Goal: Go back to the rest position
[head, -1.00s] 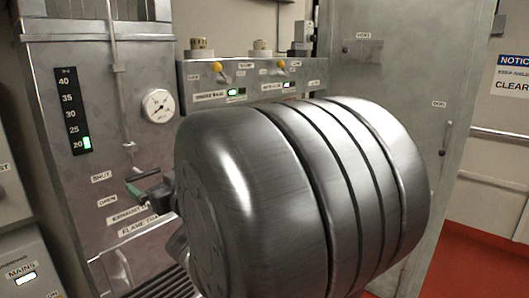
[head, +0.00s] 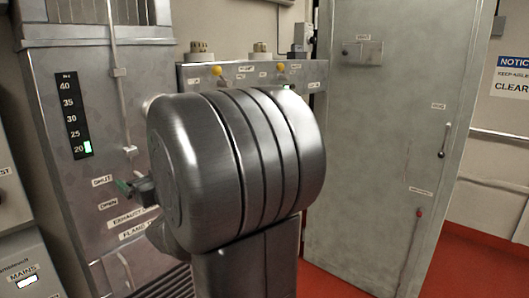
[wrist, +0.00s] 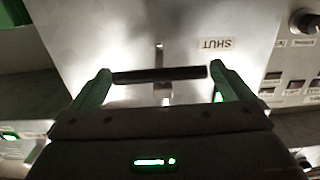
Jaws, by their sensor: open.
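My gripper (wrist: 160,76) is open in the wrist view, its two green fingers spread wide. A dark horizontal bar handle (wrist: 160,75) on a short pale stem appears between the fingertips. The fingers do not close on it, and I cannot tell how far beyond them it lies. An upside-down SHUT label (wrist: 216,44) is beside it on the metal panel. In the head view, a green fingertip of my gripper (head: 124,187) shows close to the panel, by the SHUT and OPEN labels. My large metallic arm link hides the rest of the gripper.
The metal cabinet (head: 50,120) with a lit scale (head: 73,115) stands at left. A control box with yellow knobs (head: 217,71) is behind my arm. A grey door (head: 385,130) stands at right. Red floor (head: 470,265) is open at lower right.

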